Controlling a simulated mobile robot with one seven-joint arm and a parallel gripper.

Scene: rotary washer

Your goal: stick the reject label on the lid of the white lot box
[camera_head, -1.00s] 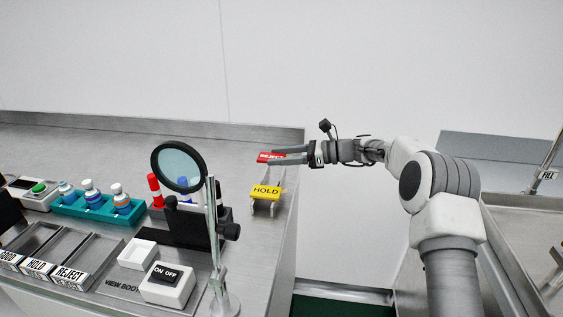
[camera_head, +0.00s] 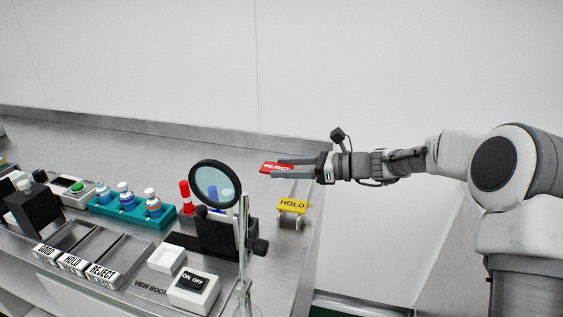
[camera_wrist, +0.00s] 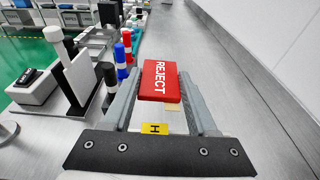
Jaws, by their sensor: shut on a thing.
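The red REJECT label (camera_head: 275,168) is held between the fingertips of my gripper (camera_head: 283,168), above the steel bench near its right end. In the wrist view the red label (camera_wrist: 160,80) lies between the two grey fingers of my gripper (camera_wrist: 160,88), its white lettering facing the camera. The yellow HOLD label (camera_head: 292,206) sits on its small stand just below my gripper in the head view; a corner of it shows in the wrist view (camera_wrist: 151,128). No white lot box with a lid can be made out for sure.
A magnifier (camera_head: 216,184) on a post stands left of my gripper, with red and blue markers (camera_head: 186,196) beside it. A teal rack (camera_head: 130,210) holds several vials. Trays labelled GOOD, HOLD and REJECT (camera_head: 103,272) and an ON/OFF switch box (camera_head: 194,291) are nearer the front. The bench behind is clear.

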